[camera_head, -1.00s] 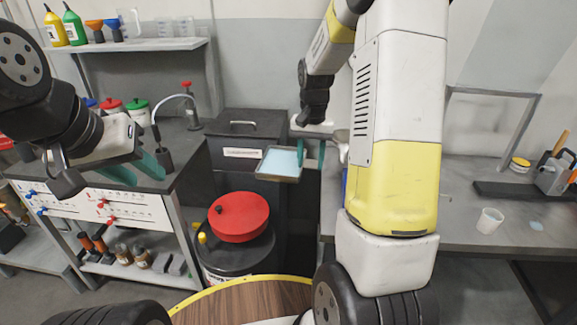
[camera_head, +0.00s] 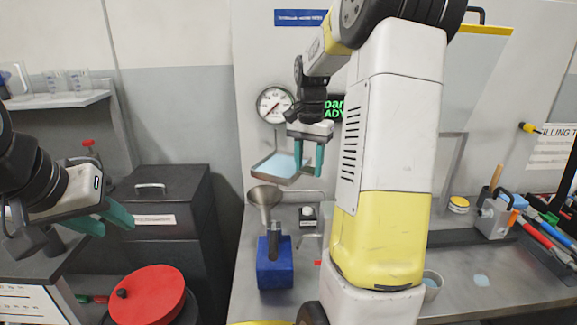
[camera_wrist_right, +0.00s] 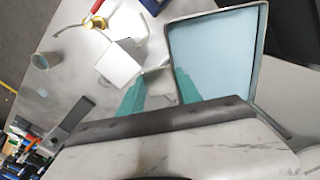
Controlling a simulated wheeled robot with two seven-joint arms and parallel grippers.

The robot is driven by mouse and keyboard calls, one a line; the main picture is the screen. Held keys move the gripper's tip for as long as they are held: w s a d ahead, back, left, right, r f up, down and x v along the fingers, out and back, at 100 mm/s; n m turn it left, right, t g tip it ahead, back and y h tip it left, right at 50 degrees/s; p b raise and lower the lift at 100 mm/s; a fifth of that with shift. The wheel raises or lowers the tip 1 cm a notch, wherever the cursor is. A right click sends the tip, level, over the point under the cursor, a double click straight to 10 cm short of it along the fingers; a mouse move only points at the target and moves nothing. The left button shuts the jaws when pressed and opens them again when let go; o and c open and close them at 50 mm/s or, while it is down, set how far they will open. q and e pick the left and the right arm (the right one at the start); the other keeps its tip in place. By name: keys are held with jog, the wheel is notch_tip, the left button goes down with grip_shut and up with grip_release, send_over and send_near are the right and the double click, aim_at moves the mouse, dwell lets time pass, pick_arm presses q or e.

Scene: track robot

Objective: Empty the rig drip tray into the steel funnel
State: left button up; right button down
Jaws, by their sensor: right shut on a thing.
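The drip tray (camera_head: 265,164) is a shallow metal tray with pale blue liquid in it. My right gripper (camera_head: 309,168) is shut on it at its right side and holds it in the air, slightly tilted in the head view. The tray also shows large in the right wrist view (camera_wrist_right: 215,50). Tray and funnel look apart. My left gripper (camera_head: 112,221) is at the left, its teal fingers spread, with nothing between them.
A pressure gauge (camera_head: 275,104) is on the panel behind the tray. A dark lidded bin (camera_head: 165,190) and a drum with a red lid (camera_head: 147,296) stand at the left. A white cup (camera_head: 432,283) and a tool holder (camera_head: 492,217) sit on the right bench.

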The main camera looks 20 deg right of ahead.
jog(key=shift+g+h, duration=0.3)
jog(key=f, duration=0.4)
jog(key=shift+w+a+f, duration=0.2)
jog(key=shift+a, duration=0.05)
jog(key=shift+w+a+r+g+h, duration=0.2)
jog(key=shift+r+g+h, duration=0.35)
jog(key=shift+r, duration=0.1)
jog(key=shift+w+a+r+g+h, duration=0.25)
jog(key=shift+r+g+h, duration=0.25)
jog(key=shift+r, duration=0.2)
jog(key=shift+w+a+r+g+h, duration=0.15)
jog(key=shift+w+r+g+h, duration=0.05)
jog(key=shift+r+g+h, duration=0.4)
jog(key=shift+w+a+r+g+h, duration=1.3)
jog(key=shift+w+r+g+h, duration=0.15)
jog(key=shift+r+g, duration=0.15)
jog(key=shift+a+r, duration=0.15)
jog(key=shift+r, duration=0.05)
jog(key=shift+w+a+g+h, duration=0.15)
jog(key=shift+w+g+h, duration=0.15)
jog(key=shift+g+h, duration=0.15)
jog(key=shift+w+a+r, duration=0.15)
jog(key=shift+a, duration=0.1)
dwell(0.7)
